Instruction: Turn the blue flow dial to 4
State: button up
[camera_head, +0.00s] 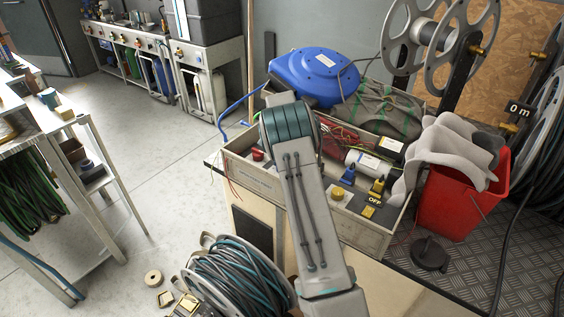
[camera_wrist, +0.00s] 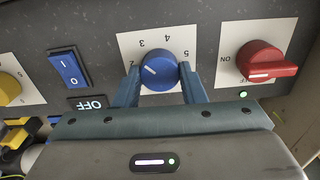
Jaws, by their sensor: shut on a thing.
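The blue flow dial (camera_wrist: 158,71) sits on a white plate in the wrist view, with 2, 3, 4 and 5 visible around its upper side. Its white mark points to the upper left, about between 2 and 3. My gripper (camera_wrist: 160,80) is shut on the dial, one finger at its left side and one at its right. The numbers below the dial are hidden by my gripper. In the head view my arm covers the dial and the gripper.
A red switch (camera_wrist: 268,62) is right of the dial, with a green light below it. A blue rocker switch (camera_wrist: 69,68), an OFF display (camera_wrist: 97,103) and a yellow knob (camera_wrist: 9,88) are to the left. A red bucket (camera_head: 457,195) stands right of the grey panel box (camera_head: 360,237).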

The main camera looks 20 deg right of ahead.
jog(key=m, duration=0.6)
jog(key=shift+p, duration=0.3)
jog(key=m, duration=0.6)
jog(key=shift+p, duration=0.4)
jog(key=shift+m, duration=0.4)
jog(key=o, duration=1)
notch_tip(320, 180, up, 14)
jog(key=shift+f, duration=0.1)
